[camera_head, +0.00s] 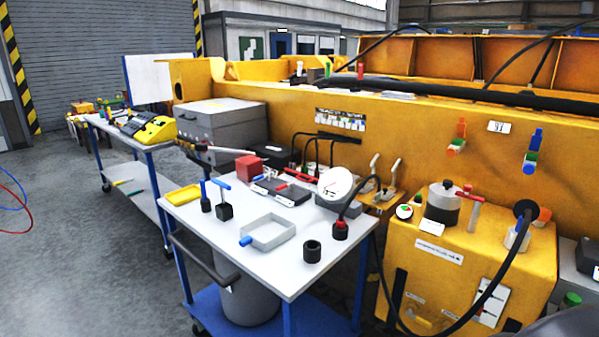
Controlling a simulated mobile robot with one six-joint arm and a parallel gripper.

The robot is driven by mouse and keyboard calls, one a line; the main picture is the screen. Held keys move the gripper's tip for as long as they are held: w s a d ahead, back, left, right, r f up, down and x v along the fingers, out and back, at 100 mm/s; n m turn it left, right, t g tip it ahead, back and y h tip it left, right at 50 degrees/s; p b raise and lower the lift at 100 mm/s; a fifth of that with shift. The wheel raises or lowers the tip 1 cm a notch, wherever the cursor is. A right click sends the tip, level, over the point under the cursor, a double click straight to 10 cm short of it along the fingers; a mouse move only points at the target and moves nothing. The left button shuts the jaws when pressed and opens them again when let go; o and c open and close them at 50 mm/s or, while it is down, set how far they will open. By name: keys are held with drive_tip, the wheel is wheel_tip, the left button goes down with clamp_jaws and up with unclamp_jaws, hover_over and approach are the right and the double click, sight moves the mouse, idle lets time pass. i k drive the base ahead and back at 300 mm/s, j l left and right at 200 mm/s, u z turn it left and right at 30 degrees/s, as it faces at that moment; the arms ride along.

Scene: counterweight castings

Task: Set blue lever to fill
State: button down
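A blue lever (536,138) stands upright on a valve fixed to the yellow casting wall at the right. The fill mark cannot be read here, so I cannot tell the lever's setting. A similar valve with an orange lever (461,128) is to its left, and a small white label (498,127) with dark letters is between them. Other blue upright handles (221,186) stand on the cart. My gripper is not in view.
A yellow box unit (470,260) with a red-handled lever (469,195) and a black hose (500,280) stands below the valves. A white-topped cart (290,280) with a tray (268,233), a black ring and a gauge is left of it. Open floor (60,270) lies far left.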

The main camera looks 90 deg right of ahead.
sight(261, 177)
drive_tip(key=i+l+z, duration=0.55)
drive_tip(key=i+z, duration=0.3)
drive_tip(key=i, duration=0.15)
drive_tip(key=i+z, duration=0.45)
drive_tip(key=i+j+z, duration=0.15)
drive_tip(key=i+z, duration=0.25)
drive_tip(key=i, duration=0.2)
drive_tip(key=i+z, duration=0.2)
drive_tip(key=z, duration=0.25)
drive_tip(key=i+z, duration=0.2)
drive_tip(key=z, duration=0.2)
drive_tip(key=i+z, duration=0.2)
drive_tip(key=z, duration=0.25)
drive_tip(key=i+j+z, duration=0.15)
drive_tip(key=z, duration=0.3)
drive_tip(key=i+j+z, duration=0.2)
drive_tip(key=z, duration=0.2)
drive_tip(key=i+j+z, duration=0.15)
drive_tip(key=z, duration=0.3)
drive_tip(key=k+j, duration=0.05)
drive_tip(key=j, duration=0.05)
